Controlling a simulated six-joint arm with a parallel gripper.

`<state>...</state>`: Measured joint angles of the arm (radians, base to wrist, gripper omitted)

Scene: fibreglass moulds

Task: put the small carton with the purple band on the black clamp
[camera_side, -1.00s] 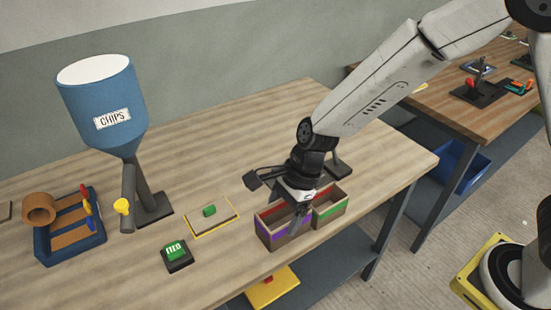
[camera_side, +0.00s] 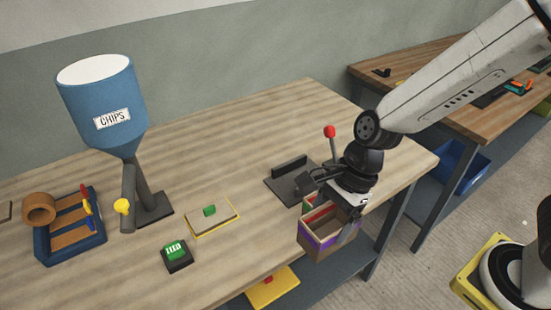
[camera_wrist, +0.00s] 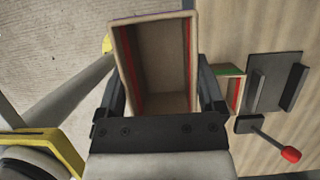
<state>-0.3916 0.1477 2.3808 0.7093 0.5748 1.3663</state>
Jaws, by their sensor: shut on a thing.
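The small carton with the purple band (camera_side: 331,243) is open-topped and empty, with red stripes on its inner walls. My gripper (camera_side: 340,213) is shut on it across its sides and holds it at the table's right front edge. In the wrist view the carton (camera_wrist: 156,68) fills the space between my fingers, and floor shows beyond it to the left. The black clamp (camera_side: 284,188) stands on the table to the left of and behind my gripper, its plate clear. It shows on the right in the wrist view (camera_wrist: 266,72), with a red-knobbed lever (camera_wrist: 290,154).
A second carton with a green band (camera_wrist: 230,90) is mostly hidden behind my gripper, near the clamp. A yellow-edged pad (camera_side: 225,222), a green button box (camera_side: 176,254), a blue chips hopper (camera_side: 100,105) and a blue rack (camera_side: 70,240) stand further left.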

